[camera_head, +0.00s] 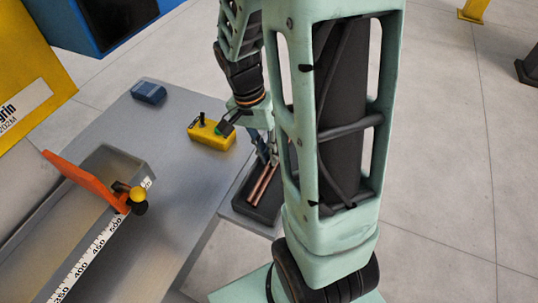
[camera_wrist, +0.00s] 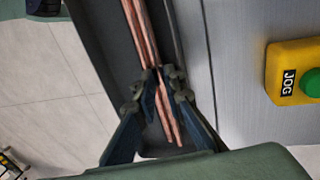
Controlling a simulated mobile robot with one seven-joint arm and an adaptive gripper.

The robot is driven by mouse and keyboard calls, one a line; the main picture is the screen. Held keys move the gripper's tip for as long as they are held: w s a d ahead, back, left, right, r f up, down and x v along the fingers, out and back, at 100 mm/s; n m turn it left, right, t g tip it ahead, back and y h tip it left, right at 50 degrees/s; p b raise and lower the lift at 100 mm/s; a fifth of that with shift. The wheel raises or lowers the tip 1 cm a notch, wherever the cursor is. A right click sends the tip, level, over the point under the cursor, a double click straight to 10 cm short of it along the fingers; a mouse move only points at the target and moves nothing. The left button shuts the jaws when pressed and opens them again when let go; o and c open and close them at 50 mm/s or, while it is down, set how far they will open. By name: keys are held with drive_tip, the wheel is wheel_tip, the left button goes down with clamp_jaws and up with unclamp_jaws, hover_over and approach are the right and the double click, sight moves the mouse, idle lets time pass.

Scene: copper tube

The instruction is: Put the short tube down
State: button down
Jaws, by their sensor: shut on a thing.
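Copper tubes (camera_wrist: 141,32) lie side by side along a dark tray in the wrist view; they also show in the head view (camera_head: 262,185). My gripper (camera_wrist: 161,76) reaches down into the tray, its two dark fingers closed in on a copper tube, the short tube (camera_wrist: 166,118), whose end shows between and below the fingers. The tube lies low, close beside the others; whether it touches the tray floor I cannot tell. In the head view my arm link partly hides the gripper (camera_head: 269,152) and the tray's right side.
The dark tray (camera_head: 241,203) stands at the edge of the grey bench (camera_head: 190,185). A yellow JOG box with a green button (camera_wrist: 300,75) is close by. A blue-grey box (camera_head: 148,91) and an orange stop (camera_head: 85,180) on a ruled trough are farther left.

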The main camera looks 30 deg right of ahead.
drive_tip(key=shift+s+f, duration=0.1)
drive_tip(key=shift+f, duration=0.1)
drive_tip(key=shift+f, duration=0.1)
drive_tip(key=shift+s+f+b, duration=0.15)
drive_tip(key=shift+f+b, duration=0.15)
drive_tip(key=c, duration=2.3)
unclamp_jaws()
drive_tip(key=shift+s+a, duration=0.1)
drive_tip(key=shift+r+p, duration=0.3)
drive_tip(key=shift+p, duration=0.05)
drive_tip(key=v, duration=1.2)
drive_tip(key=shift+w, duration=0.3)
